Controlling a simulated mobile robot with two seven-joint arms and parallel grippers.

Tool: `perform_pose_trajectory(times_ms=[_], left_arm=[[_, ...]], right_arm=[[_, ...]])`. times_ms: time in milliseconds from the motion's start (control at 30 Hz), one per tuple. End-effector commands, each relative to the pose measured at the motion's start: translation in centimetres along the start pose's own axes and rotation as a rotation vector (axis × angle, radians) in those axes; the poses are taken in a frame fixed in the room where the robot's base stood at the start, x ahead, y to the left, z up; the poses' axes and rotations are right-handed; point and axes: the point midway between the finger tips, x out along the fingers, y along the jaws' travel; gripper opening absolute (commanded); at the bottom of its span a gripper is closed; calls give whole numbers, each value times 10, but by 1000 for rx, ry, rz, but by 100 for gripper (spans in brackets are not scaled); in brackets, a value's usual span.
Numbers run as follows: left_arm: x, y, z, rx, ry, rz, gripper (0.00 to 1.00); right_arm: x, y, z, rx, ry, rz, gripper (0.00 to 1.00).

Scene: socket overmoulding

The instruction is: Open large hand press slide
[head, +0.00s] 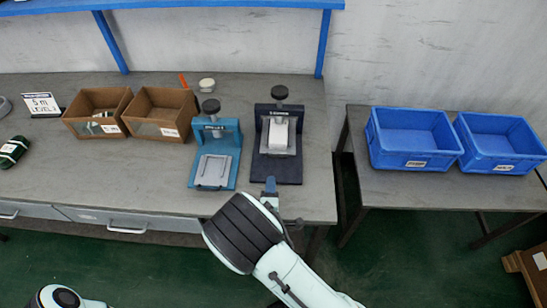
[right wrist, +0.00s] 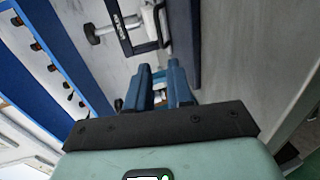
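A dark navy hand press (head: 276,170) with a black round knob on top stands near the right end of the workbench, with a white block in its upper middle. A similar teal hand press (head: 213,180) stands to its left, with a light grey plate on its base. My right gripper (head: 270,186) is at the front edge of the navy press. In the right wrist view my right gripper (right wrist: 163,75) has its two blue fingers apart, with no object seen held between them. The navy press (right wrist: 133,38) shows beyond the fingertips. My left gripper is out of view.
Two brown boxes (head: 127,135) stand on the bench left of the presses. Two blue crates (head: 412,165) sit on a separate table at the right. A blue shelf (head: 180,4) runs above the bench. The bench front left of my right arm is clear.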

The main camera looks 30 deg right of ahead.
Motion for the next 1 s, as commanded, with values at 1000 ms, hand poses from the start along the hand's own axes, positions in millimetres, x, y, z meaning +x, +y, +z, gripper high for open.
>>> perform_pose_trajectory(times_ms=[1000], left_arm=[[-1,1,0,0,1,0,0]], right_arm=[[119,0,0,-1,0,0,21]])
